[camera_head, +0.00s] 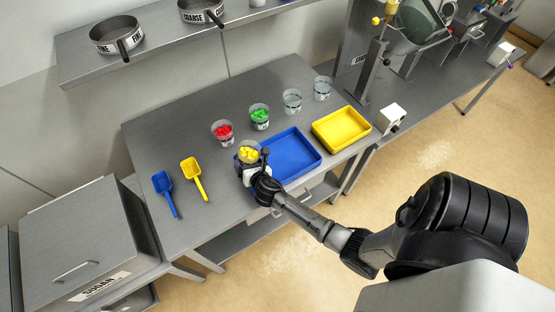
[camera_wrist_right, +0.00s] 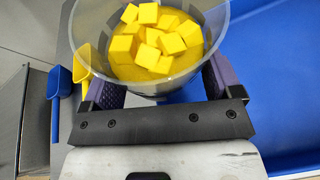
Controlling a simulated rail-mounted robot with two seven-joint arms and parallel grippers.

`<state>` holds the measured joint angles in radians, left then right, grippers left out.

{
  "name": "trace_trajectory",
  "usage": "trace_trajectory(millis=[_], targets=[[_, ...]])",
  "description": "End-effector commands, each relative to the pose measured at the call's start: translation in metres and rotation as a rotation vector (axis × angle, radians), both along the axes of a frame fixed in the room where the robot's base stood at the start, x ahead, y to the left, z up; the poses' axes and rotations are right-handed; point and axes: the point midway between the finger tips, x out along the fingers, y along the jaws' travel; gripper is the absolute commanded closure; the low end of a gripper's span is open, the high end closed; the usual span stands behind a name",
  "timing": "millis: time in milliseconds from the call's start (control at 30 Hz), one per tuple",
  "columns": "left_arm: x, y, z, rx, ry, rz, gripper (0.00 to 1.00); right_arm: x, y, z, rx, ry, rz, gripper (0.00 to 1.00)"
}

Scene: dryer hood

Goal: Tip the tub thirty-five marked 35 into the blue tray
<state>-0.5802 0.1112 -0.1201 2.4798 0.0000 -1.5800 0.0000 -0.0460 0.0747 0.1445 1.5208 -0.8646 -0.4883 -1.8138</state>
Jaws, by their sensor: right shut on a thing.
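My right gripper (camera_head: 257,172) is shut on a clear tub (camera_head: 248,155) holding yellow cubes. In the right wrist view the tub (camera_wrist_right: 150,84) sits between the fingers, looks roughly upright, and has yellow material under the cubes. I cannot read its marking. The blue tray (camera_head: 303,146) lies just right of the tub and looks empty; it also shows in the right wrist view (camera_wrist_right: 275,75). Other tubs stand behind: one with red pieces (camera_head: 223,133), one with green pieces (camera_head: 260,118), and two clear ones (camera_head: 292,101) (camera_head: 322,88). My left gripper is not in view.
A yellow tray (camera_head: 341,129) stands right of the blue tray. A blue scoop (camera_head: 165,190) and a yellow scoop (camera_head: 194,178) lie at the left of the steel table (camera_head: 180,125). A shelf (camera_head: 160,45) with sieves hangs above. The table's back left is clear.

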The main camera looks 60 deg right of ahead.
Motion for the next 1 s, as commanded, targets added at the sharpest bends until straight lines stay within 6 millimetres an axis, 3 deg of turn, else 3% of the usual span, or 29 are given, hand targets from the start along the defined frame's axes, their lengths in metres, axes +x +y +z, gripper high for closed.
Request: trace_trajectory(millis=[433, 1000], targets=[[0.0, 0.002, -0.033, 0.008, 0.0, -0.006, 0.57, -0.01, -0.012, -0.011, 0.163, -0.154, -0.001, 0.48], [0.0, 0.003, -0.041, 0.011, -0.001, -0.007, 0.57, -0.014, -0.016, -0.011, 0.225, -0.209, 0.0, 0.48]])
